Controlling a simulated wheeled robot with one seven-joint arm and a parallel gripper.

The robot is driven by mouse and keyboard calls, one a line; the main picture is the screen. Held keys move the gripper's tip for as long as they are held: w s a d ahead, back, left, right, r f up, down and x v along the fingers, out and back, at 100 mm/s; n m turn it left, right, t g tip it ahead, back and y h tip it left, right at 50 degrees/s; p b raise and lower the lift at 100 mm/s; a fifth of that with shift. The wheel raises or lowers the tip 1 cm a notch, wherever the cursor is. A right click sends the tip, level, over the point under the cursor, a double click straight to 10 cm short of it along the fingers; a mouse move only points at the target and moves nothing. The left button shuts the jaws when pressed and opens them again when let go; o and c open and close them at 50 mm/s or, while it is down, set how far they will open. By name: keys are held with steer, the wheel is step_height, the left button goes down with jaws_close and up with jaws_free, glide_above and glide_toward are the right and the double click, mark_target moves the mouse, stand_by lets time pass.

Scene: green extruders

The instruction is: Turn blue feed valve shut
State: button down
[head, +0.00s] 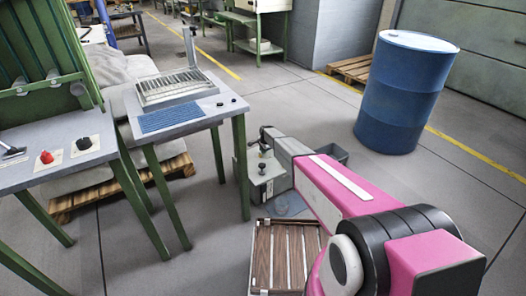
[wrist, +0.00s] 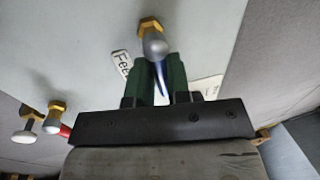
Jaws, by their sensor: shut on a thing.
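The blue feed valve shows in the wrist view, with a brass nut, a silver rounded body and a thin blue handle (wrist: 161,82). Part of the handle is hidden between the fingers. In the head view I cannot make out the valve or my fingertips; my pink and grey arm reaches away from the camera.
In the wrist view, a brass valve with a red handle (wrist: 65,131) and a silver-knobbed fitting (wrist: 24,136) sit at the lower left. In the head view, a blue drum (head: 405,95) stands right, a green-legged table (head: 180,110) left and a slatted wooden crate (head: 262,255) in front.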

stand_by(0.4)
steer(key=c, duration=1.1)
jaws_free()
steer(key=shift+r, duration=0.1)
steer(key=r, duration=0.3)
steer(key=s+r, duration=0.1)
steer(key=r, duration=0.3)
steer(key=s+d+r, duration=0.1)
steer(key=r, duration=0.2)
steer(key=shift+d+r, duration=0.1)
steer(key=shift+r, duration=0.15)
steer(key=s+d+r+n, duration=0.3)
steer(key=s+d+r, duration=0.3)
steer(key=s, duration=1)
steer(key=s+d+r+n+g, duration=0.1)
steer(key=s+d+r+n, duration=0.3)
steer(key=s, duration=1.2)
steer(key=s+d+r+n+h, duration=0.1)
steer(key=s+d+r+n, duration=0.3)
steer(key=s+d+r, duration=0.6)
steer(key=shift+s+d+r+g, duration=0.15)
steer(key=shift+s+d, duration=0.45)
steer(key=shift+s, duration=0.55)
steer(key=shift+s+d+g, duration=0.1)
steer(key=shift+s+d, duration=0.45)
steer(key=shift+s, duration=0.55)
steer(key=shift+s+d+r+g, duration=0.15)
steer(key=shift+s+d, duration=0.45)
steer(key=shift+s, duration=0.55)
